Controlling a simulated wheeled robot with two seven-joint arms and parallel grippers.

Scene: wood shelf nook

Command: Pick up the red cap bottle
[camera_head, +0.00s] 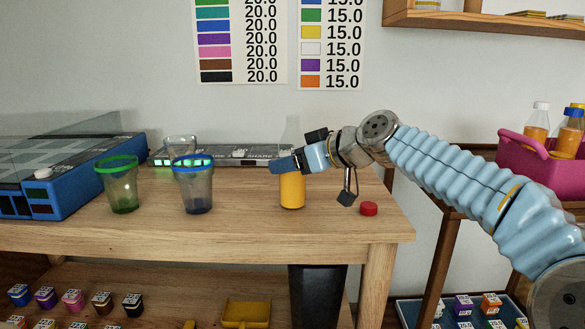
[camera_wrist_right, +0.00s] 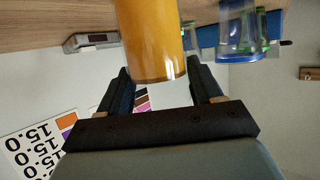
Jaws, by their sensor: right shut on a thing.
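A bottle of orange liquid with a clear neck (camera_head: 292,191) is at the right part of the wooden table; I see no cap on its top. My right gripper (camera_head: 283,164) is shut around the bottle's upper body and hides part of it. In the right wrist view the orange bottle (camera_wrist_right: 150,40) sits between the two dark fingers of my right gripper (camera_wrist_right: 163,82). Its base looks level with the tabletop; I cannot tell whether it touches. A red cap (camera_head: 369,208) lies on the table to the right. My left gripper is not in view.
A green-rimmed cup (camera_head: 121,188) and a blue-rimmed cup (camera_head: 195,188) stand left of the bottle. A blue machine (camera_head: 60,190) is further left, and a grey device (camera_head: 235,154) lies behind. A pink crate (camera_head: 540,175) with bottles stands at the right.

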